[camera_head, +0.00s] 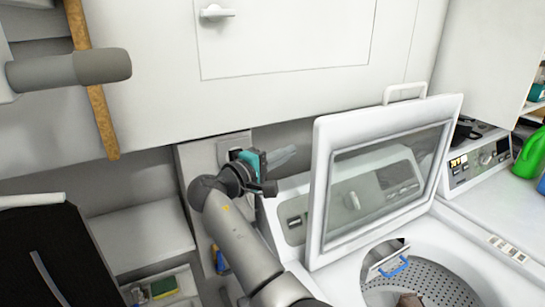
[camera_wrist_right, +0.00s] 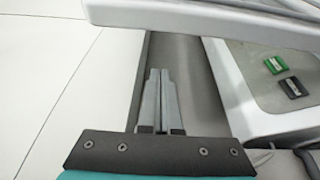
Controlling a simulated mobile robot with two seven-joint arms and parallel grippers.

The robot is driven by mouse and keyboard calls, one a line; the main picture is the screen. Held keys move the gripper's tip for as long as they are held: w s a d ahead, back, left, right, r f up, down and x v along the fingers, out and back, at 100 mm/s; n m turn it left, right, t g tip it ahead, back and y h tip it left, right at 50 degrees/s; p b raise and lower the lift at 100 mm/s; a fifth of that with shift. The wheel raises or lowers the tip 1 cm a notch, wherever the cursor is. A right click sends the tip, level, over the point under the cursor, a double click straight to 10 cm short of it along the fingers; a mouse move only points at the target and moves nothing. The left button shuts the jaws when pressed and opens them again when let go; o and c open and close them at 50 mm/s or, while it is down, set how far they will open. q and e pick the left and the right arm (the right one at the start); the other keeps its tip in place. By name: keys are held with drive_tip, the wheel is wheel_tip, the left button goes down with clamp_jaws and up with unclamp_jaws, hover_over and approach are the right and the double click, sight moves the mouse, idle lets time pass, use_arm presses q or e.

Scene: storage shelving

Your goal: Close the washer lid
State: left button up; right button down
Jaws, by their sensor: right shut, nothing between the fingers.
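The washer lid (camera_head: 383,175) is a white frame with a clear window, standing raised above the washer's drum opening (camera_head: 425,285) in the head view. My right gripper (camera_head: 284,156) is shut and empty, just left of the lid's left edge and apart from it. In the right wrist view, the shut fingers (camera_wrist_right: 158,98) point into the gap behind the washer. A pale edge, apparently the lid's (camera_wrist_right: 215,15), crosses the top there. My left gripper is not in the head view.
The washer's control panel (camera_head: 478,160) lies right of the lid, with a green bottle (camera_head: 528,155) beyond it. A white cabinet wall (camera_head: 280,90) stands close behind the lid. A blue-handled item (camera_head: 392,266) shows at the drum opening. A shelf (camera_head: 145,238) is at lower left.

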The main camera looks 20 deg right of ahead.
drive_tip(key=s+d+p, duration=0.2)
drive_tip(key=s, duration=0.1)
drive_tip(key=shift+d, duration=0.3)
drive_tip(key=shift+d, duration=0.1)
idle(0.4)
